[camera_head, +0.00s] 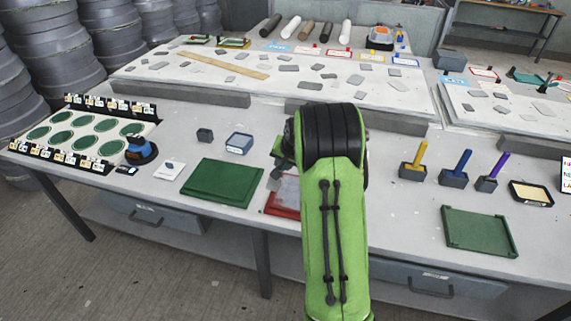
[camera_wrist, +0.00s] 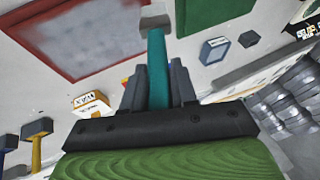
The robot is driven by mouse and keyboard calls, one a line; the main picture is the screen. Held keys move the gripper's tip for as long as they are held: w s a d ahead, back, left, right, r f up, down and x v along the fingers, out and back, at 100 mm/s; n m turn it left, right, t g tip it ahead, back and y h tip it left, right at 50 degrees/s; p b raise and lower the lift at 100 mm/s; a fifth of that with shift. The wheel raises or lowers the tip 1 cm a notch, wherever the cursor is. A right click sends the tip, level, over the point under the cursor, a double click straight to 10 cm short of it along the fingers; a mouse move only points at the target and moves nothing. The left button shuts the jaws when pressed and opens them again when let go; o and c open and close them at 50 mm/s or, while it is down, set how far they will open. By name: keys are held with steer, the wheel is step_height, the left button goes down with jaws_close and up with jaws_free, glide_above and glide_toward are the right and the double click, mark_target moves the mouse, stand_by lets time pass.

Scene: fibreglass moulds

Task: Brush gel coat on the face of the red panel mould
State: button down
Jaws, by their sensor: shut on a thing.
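The red panel mould (camera_wrist: 82,75) lies on the bench, at the upper left of the wrist view. Its face is mostly pale grey and mottled, with red along the rim. In the head view the red mould (camera_head: 272,210) is partly hidden behind my arm. My gripper (camera_wrist: 160,88) is shut on the teal handle of a brush (camera_wrist: 156,60), whose grey head points away from me. The brush head overlaps the gap beside the mould's edge on the green panel's side. I cannot tell whether it touches anything. In the head view my gripper is mostly hidden by my arm.
A green panel mould (camera_head: 210,183) lies left of the red one; another green tray (camera_head: 478,231) lies far right. Yellow (camera_head: 419,152), blue (camera_head: 462,160) and purple (camera_head: 498,165) handles stand in dark holders. A blue-grey box (camera_head: 239,143) and dark block (camera_head: 205,135) stand behind.

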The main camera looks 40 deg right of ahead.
steer(key=shift+r+p, duration=0.85)
steer(key=shift+r, duration=0.7)
